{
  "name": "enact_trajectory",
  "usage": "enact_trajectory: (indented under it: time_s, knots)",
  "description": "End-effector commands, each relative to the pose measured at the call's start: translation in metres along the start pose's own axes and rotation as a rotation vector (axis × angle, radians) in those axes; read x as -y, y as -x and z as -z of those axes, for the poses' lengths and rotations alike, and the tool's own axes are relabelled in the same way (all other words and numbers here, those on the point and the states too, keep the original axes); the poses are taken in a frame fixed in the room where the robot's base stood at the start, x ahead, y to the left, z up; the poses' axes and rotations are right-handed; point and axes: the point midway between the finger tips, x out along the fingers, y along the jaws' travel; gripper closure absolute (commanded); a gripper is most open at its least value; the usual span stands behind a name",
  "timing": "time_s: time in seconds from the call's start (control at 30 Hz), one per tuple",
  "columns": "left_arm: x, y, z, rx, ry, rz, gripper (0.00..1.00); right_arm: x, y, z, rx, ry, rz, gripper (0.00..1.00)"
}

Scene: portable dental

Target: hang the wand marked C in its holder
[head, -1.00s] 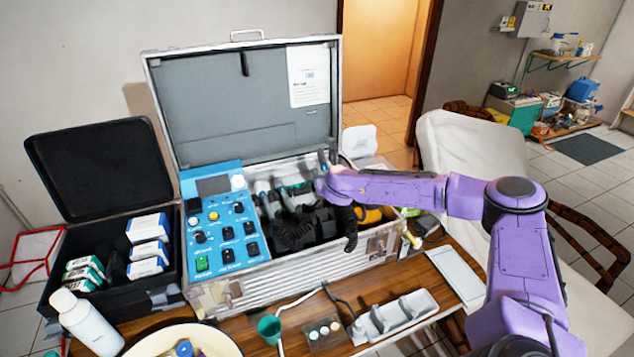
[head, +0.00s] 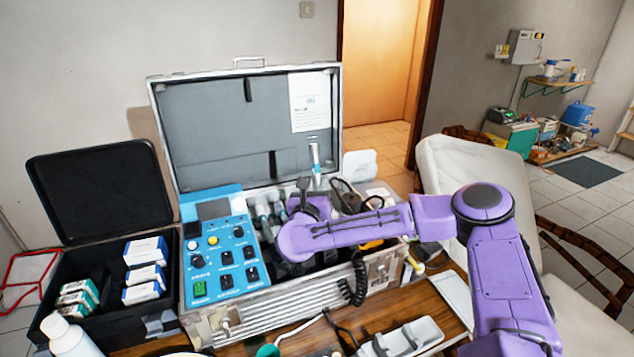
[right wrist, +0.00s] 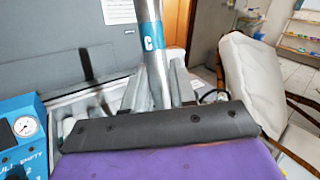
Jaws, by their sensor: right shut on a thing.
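The wand marked C (right wrist: 151,42) is a silver tube with a teal band bearing a white C. It stands nearly upright in the right wrist view. In the head view its upper part (head: 315,158) shows above my right gripper (head: 309,191), in front of the case lid. My right gripper is shut on this wand over the open silver case (head: 285,317). Other wands (head: 263,207) stand in a row of holders inside the case, left of my gripper. My wrist and forearm hide the wand's lower end and part of the holder row. My left gripper is out of view.
A blue control panel (head: 222,259) fills the case's left side. A black coiled hose (head: 359,281) hangs over the case's front right. An open black box (head: 101,258) stands at left. A white tray (head: 403,339) lies in front, and a cream chair (head: 470,175) is at right.

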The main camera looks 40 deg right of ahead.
Motion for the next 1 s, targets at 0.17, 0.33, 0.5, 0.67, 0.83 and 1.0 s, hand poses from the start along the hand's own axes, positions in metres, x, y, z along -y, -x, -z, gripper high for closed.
enact_trajectory:
  time_s: [0.17,0.33,0.5,0.67,0.83,1.0]
  knots:
    - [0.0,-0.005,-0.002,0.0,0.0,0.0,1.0,-0.001,0.007,0.019,-0.002,0.001,-0.001,1.0]
    - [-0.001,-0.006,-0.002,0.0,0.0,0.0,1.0,0.0,0.006,0.018,0.0,0.0,-0.001,1.0]
    - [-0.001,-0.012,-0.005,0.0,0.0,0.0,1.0,0.0,0.009,0.022,0.0,-0.001,0.0,1.0]
    - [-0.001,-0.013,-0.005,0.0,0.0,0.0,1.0,0.001,0.01,0.022,0.0,0.0,-0.001,1.0]
    - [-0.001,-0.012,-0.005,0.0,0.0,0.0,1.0,0.001,0.01,0.022,-0.001,0.0,0.0,1.0]
    - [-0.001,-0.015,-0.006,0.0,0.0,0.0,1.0,0.001,0.011,0.023,0.0,0.0,-0.001,1.0]
